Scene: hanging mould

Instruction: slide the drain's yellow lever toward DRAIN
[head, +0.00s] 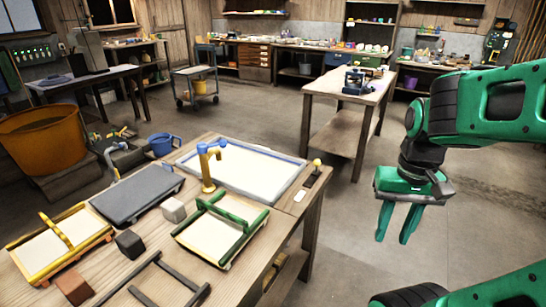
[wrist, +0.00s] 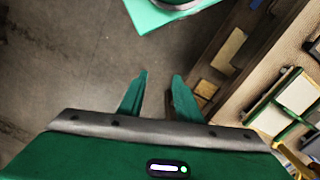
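The yellow lever (head: 317,163) is a small yellow knob standing on a dark slotted plate (head: 312,178) at the right edge of the workbench, in the head view. A small white label (head: 299,195) lies beside the plate; its lettering is too small to read. A white basin with a blue rim (head: 250,166) is just left of the lever. My gripper (head: 395,239) hangs to the right of the bench over the floor, apart from the lever. Its two green fingers are spread with nothing between them. They also show in the wrist view (wrist: 158,98). The lever cannot be made out there.
A yellow tap with a blue top (head: 208,165) rises at the basin's front left. A green-railed frame (head: 222,228), grey blocks and a dark slab (head: 137,193) occupy the workbench (head: 150,271). A second wooden table (head: 338,85) stands behind. Open floor surrounds my gripper.

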